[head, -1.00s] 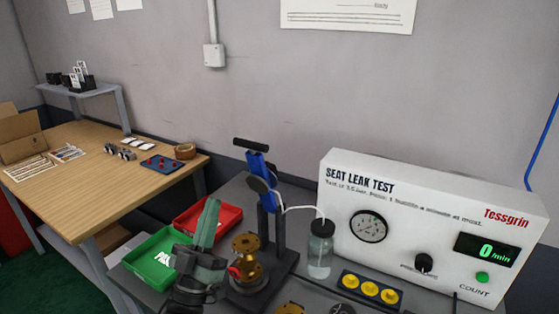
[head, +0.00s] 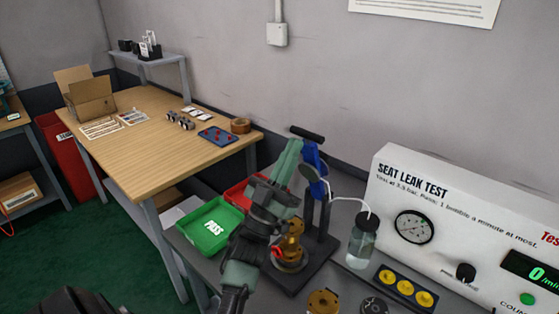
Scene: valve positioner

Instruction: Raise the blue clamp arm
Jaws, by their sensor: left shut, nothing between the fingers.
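The blue clamp arm (head: 315,172) stands roughly upright on the dark test stand (head: 318,225), with a black bar handle (head: 308,134) across its top. My left gripper (head: 295,144) is shut and empty. Its green-grey fingers point up, just left of the blue arm and below the handle, overlapping part of the arm in the picture. I cannot tell whether they touch it. A brass valve part (head: 291,240) sits on the stand below, partly hidden by my gripper.
A green PASS tray (head: 196,236) and a red tray (head: 233,192) lie left of the stand. A bottle (head: 363,243) with a white tube and the white Seat Leak Test box (head: 450,190) stand to the right. A wooden table (head: 150,160) is behind left.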

